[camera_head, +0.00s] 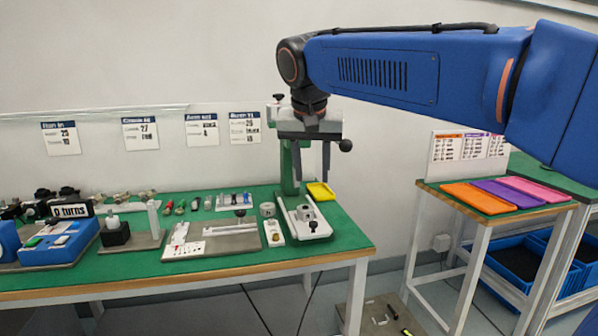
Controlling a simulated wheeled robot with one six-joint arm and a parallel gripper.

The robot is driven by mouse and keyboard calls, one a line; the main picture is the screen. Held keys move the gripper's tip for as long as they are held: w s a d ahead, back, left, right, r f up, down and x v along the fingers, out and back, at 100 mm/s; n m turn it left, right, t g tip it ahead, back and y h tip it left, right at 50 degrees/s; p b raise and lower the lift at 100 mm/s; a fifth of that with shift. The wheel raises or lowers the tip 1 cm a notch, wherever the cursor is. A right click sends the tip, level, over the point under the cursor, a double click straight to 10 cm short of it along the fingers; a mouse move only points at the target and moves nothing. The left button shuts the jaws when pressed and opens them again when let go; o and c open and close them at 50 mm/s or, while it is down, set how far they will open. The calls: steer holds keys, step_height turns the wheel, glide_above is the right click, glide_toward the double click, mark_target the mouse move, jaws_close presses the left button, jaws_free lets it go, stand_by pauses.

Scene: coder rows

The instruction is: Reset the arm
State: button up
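My blue arm (400,75) reaches in from the right, with its dark wrist over the right part of the green workbench (230,262). My gripper (311,172) points down with its two dark fingers apart. Nothing shows between the fingers. It is above a white base plate (311,229) with a small metal part (305,212) on it, apart from both. A green upright stand (290,165) is partly hidden behind the gripper.
A yellow tray (320,191) lies near the bench's back right. Fixtures and a blue box (60,243) fill the left. A side table (505,212) holds orange (480,199), purple (507,194) and pink (533,190) trays. The bench's front right corner is clear.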

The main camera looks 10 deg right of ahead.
steer(key=s+d+f+n+y, duration=0.1)
steer(key=s+d+f, duration=0.4)
steer(key=s+f, duration=0.7)
steer(key=s+d+f+n, duration=0.3)
steer(key=s+d+f, duration=0.2)
steer(key=s+f, duration=0.8)
steer(key=shift+f+t+y, duration=0.3)
steer(key=shift+f+y, duration=0.1)
steer(key=shift+f, duration=0.45)
